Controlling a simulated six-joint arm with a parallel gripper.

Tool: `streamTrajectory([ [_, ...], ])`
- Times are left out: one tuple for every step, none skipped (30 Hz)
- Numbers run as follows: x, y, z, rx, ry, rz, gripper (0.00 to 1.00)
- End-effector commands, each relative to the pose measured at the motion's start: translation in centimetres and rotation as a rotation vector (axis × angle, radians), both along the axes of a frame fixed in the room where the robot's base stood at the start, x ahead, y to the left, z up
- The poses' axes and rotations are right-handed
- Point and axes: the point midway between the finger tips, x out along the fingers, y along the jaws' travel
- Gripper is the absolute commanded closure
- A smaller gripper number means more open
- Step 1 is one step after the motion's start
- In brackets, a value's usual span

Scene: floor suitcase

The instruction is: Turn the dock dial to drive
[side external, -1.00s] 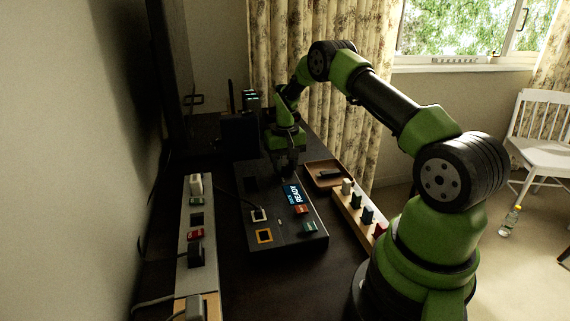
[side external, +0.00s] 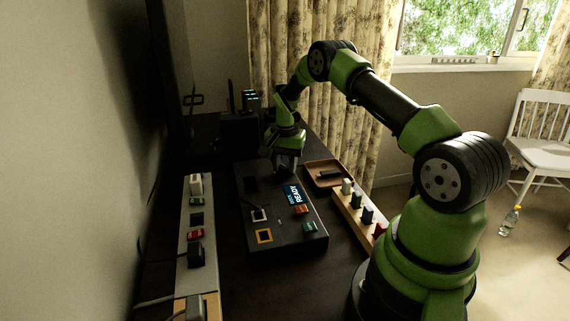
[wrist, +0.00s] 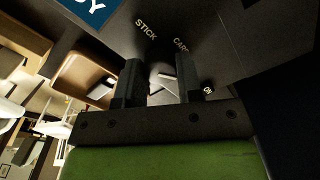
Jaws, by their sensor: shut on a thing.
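The dock (side external: 281,237) is a dark panel on the dark table with a lit blue screen (side external: 293,194) reading READY. My gripper (side external: 287,168) is down at the dock's far end, just beyond the screen. In the wrist view my gripper (wrist: 160,80) has its two dark fingers closed on the dock dial, a dark knob that the fingers mostly hide. Pale lines show between the fingers. The labels STICK and CARD stand above the fingertips on the dock face, and a partly hidden label sits by the right finger. The dial's pointer direction cannot be told.
A brown tray (side external: 314,183) with a dark item lies right of the dock. A wooden rack (side external: 349,207) holds several coloured pieces. A grey power strip (side external: 183,262) with plugs and switches runs along the left. A dark box (side external: 239,134) stands behind the dock.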

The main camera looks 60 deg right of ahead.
Motion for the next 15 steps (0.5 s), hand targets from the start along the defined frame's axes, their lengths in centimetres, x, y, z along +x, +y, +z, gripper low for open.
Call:
streamTrajectory([
  [-0.04, 0.06, 0.07, 0.003, 0.002, -0.008, 0.90],
  [-0.04, 0.06, 0.07, 0.003, 0.002, -0.011, 0.90],
  [-0.04, 0.06, 0.06, 0.003, 0.002, -0.013, 0.90],
  [-0.03, 0.07, 0.06, 0.003, 0.002, -0.014, 0.90],
  [-0.03, 0.07, 0.06, 0.003, 0.002, -0.015, 0.90],
  [-0.03, 0.07, 0.06, 0.003, 0.002, -0.015, 0.90],
  [-0.03, 0.07, 0.06, 0.003, 0.002, -0.015, 0.90],
  [-0.03, 0.07, 0.06, 0.003, 0.002, -0.015, 0.90],
  [-0.03, 0.07, 0.06, 0.003, 0.002, -0.015, 0.90],
  [-0.02, 0.06, 0.06, 0.003, 0.002, -0.015, 0.90],
  [-0.02, 0.06, 0.06, 0.003, 0.002, -0.014, 0.90],
  [-0.02, 0.06, 0.06, 0.003, 0.002, -0.014, 0.90],
  [-0.02, 0.06, 0.06, 0.003, 0.002, -0.014, 0.90],
  [-0.02, 0.06, 0.06, 0.003, 0.002, -0.014, 0.64],
  [-0.02, 0.06, 0.06, 0.003, 0.002, -0.014, 0.55],
])
